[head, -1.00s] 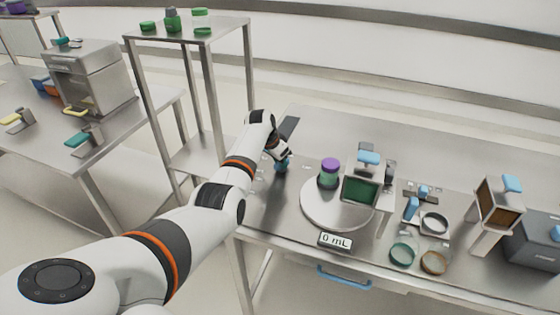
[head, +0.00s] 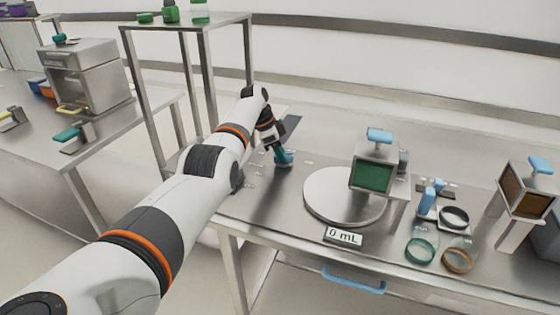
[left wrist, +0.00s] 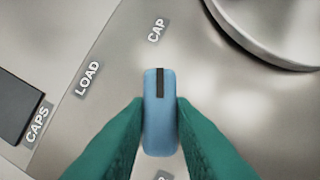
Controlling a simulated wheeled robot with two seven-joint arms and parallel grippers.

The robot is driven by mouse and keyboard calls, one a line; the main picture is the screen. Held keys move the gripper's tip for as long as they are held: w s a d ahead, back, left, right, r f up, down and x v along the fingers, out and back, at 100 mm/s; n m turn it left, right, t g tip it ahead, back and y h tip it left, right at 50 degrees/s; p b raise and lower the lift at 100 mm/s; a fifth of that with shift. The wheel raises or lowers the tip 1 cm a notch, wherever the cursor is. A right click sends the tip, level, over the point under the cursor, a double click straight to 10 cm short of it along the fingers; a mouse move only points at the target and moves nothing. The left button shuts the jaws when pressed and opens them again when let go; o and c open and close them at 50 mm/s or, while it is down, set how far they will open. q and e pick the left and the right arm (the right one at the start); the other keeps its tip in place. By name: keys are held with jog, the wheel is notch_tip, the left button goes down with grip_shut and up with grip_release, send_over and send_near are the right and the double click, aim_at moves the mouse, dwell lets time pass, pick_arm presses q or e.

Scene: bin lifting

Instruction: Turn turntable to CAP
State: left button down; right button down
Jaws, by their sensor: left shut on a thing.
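The turntable (head: 330,200) is a round grey disc on the steel table, and its rim also shows at the top right of the left wrist view (left wrist: 240,38). A blue knob (left wrist: 160,125) stands to its left, with a dark stripe pointing up at the CAP label (left wrist: 157,30). The LOAD label (left wrist: 88,78) lies to the left of that. My left gripper (head: 284,160) is shut on the knob, one teal finger on each side. My right gripper is not in view. No jar shows on the visible part of the turntable.
A station with a green screen (head: 373,177) stands over the turntable's right side and hides part of it. A 0 mL display (head: 343,238) is in front. Teal (head: 420,250) and orange (head: 457,260) rings lie at the right. A tall shelf (head: 187,24) stands behind my left arm.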

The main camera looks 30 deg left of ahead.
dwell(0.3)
pick_arm(q)
jog(key=c, duration=1.2)
grip_release()
jog(key=shift+c, duration=0.2)
jog(key=v, duration=1.2)
jog(key=shift+f, duration=0.15)
